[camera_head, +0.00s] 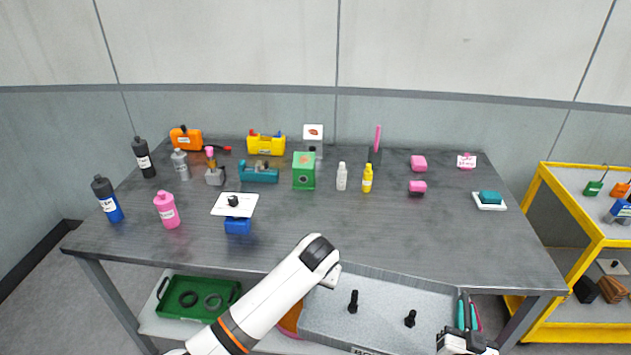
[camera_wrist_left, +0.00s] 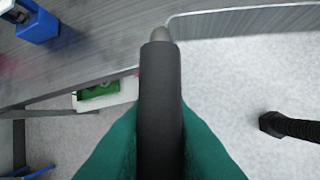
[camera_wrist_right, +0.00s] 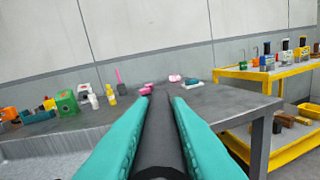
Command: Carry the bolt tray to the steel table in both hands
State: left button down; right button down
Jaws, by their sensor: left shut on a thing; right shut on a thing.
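The grey bolt tray (camera_head: 384,318) is at the near edge of the steel table (camera_head: 310,232), partly overlapping it in the head view; the gap between them cannot be judged. My left gripper (camera_wrist_left: 160,120) is shut on a dark handle bar, with a bolt (camera_wrist_left: 290,126) inside the tray to the right. My arm mostly hides this gripper in the head view. My right gripper (camera_head: 468,314) is shut on the other dark handle (camera_wrist_right: 158,140) at the tray's right end.
Bottles, colored boxes and a white plate (camera_head: 234,204) on a blue block fill the table's back and left. The table's front middle and right are mostly clear. A white soap dish (camera_head: 490,206) stands at the right. A yellow shelf (camera_head: 545,185) is to the right; a green tray (camera_head: 165,300) lies below.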

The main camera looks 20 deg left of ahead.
aim_at(392, 239)
jog(key=i, duration=1.05)
